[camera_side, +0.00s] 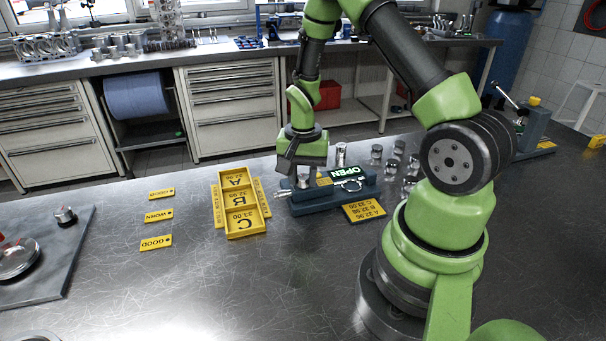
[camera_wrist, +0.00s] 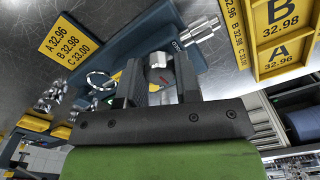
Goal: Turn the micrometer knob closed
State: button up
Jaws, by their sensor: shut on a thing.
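The micrometer stand has a dark blue base (camera_side: 325,200), with a green lit "OPEN" sign (camera_side: 343,172) on it. A silver knob (camera_side: 281,194) sticks out of its left end; it also shows in the wrist view (camera_wrist: 203,29), beyond my fingers and apart from them. My gripper (camera_side: 300,177) points down over the left part of the stand. In the wrist view its two dark fingers (camera_wrist: 158,82) are shut on a small silver metal cylinder (camera_wrist: 157,60). The cylinder also shows below the fingers in the side view (camera_side: 304,183). Whether it touches the stand is unclear.
A yellow A/B/C tray (camera_side: 240,222) stands left of the stand. A yellow size card (camera_side: 364,211) lies in front of it. Several metal cylinders (camera_side: 398,147) stand behind and right. Yellow GOOD and WORN tags (camera_side: 158,216) lie farther left. The front bench is clear.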

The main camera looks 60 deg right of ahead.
aim_at(303, 177)
jog(key=n, duration=0.4)
jog(key=shift+n, duration=0.3)
jog(key=n, duration=0.9)
jog(key=shift+n, duration=1.8)
jog(key=o, duration=0.9)
jog(key=shift+r, duration=0.15)
notch_tip(303, 177, up, 10)
jog(key=shift+f, duration=0.15)
